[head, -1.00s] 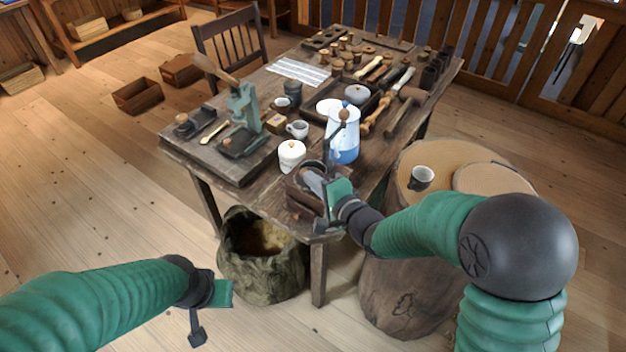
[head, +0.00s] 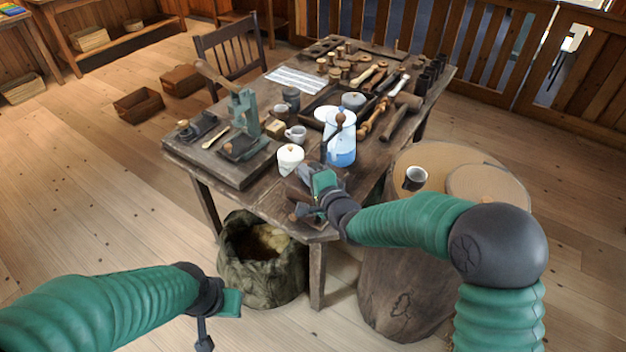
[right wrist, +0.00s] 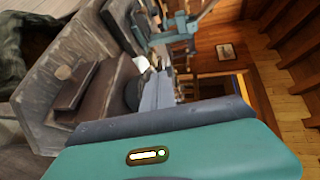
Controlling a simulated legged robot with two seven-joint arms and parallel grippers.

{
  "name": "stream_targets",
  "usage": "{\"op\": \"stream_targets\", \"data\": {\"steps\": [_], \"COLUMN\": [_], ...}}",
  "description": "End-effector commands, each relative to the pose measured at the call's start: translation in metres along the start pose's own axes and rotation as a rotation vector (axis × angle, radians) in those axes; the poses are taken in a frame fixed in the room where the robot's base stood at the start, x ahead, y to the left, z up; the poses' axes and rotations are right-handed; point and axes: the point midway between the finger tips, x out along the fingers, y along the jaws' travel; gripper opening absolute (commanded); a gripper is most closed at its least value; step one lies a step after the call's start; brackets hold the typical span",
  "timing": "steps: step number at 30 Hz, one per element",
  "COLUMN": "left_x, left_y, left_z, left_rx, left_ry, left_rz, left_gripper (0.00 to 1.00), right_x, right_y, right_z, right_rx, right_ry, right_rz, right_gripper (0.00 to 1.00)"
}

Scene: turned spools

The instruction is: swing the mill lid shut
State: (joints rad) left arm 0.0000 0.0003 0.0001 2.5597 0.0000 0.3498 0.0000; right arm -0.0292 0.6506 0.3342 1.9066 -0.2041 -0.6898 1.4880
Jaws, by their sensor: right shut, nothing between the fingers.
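The mill (head: 292,188) is a dark brown wooden box at the near corner of the table, largely hidden behind my right gripper. A thin crank with a round wooden knob (head: 340,118) rises above it. In the right wrist view the brown mill (right wrist: 92,88) shows at the left, with a pale round knob on its face. I cannot make out how its lid stands. My right gripper (head: 312,174) is shut and empty, over or against the mill; contact is unclear. My left gripper (head: 220,318) hangs low in front of the sack, away from the table; its fingers are unclear.
A green press (head: 245,115) stands at the table's left. A stump (head: 400,275) with a mug (head: 414,178) is at right. A sack (head: 262,262) stands below the table.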

Motion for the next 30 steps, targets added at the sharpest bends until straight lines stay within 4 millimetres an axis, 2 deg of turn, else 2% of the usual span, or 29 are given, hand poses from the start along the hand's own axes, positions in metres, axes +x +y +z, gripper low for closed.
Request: {"op": "stream_targets", "data": {"steps": [12,30], "left_x": [-0.0028,-0.0035], "left_y": [0.0,0.0], "left_z": [-0.0005,-0.0007], "left_rx": [0.0,0.0], "left_ry": [0.0,0.0], "left_rz": [0.0,0.0], "left_gripper": [0.0,0.0], "right_x": [0.0092,0.0101], "right_y": [-0.0025,-0.0041], "right_z": [-0.0032,-0.003], "right_rx": [0.0,-0.001], "right_ry": [0.0,0.0], "right_rz": [-0.001,-0.001], "right_gripper": [0.0,0.0]}}
